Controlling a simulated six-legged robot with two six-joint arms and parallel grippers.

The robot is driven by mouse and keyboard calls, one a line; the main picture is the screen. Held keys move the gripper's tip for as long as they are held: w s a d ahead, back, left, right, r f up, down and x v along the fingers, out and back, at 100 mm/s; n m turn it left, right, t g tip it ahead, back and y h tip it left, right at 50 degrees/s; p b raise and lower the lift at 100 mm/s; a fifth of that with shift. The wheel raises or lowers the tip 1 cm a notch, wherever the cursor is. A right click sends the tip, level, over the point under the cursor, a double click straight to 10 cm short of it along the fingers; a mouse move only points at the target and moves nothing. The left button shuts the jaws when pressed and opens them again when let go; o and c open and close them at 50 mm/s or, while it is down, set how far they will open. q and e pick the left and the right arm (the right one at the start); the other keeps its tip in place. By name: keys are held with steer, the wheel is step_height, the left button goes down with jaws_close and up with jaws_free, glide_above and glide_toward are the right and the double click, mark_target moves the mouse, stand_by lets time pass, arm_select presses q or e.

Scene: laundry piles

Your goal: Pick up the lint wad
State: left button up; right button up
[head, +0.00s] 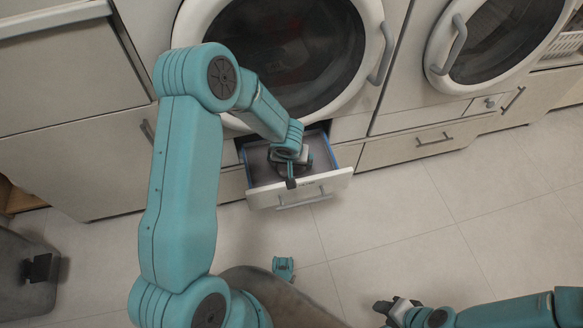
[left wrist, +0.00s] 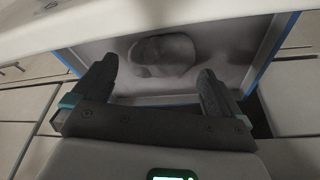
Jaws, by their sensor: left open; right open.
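The lint wad (left wrist: 165,52) is a grey rounded lump lying on the floor of an open drawer in the left wrist view. In the head view the left gripper hides most of that spot, and I cannot make the wad out clearly. My left gripper (head: 290,172) is over the drawer; in the left wrist view its two dark fingers (left wrist: 156,72) are spread apart, with the wad beyond and between them, not gripped. My right gripper (head: 391,307) is open and empty, low over the floor at the bottom right of the head view.
The pulled-out drawer (head: 328,183) has a blue-edged rim and sits below a washing machine (head: 372,28). A second round-doored machine (head: 436,48) stands to its right. A grey bin-like object (head: 22,280) is at the lower left. The tiled floor on the right is clear.

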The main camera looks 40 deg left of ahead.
arm_select(q)
steer(key=x, duration=0.3)
steer(key=shift+f, duration=0.2)
steer(key=c, duration=0.8)
steer(key=shift+r, duration=0.15)
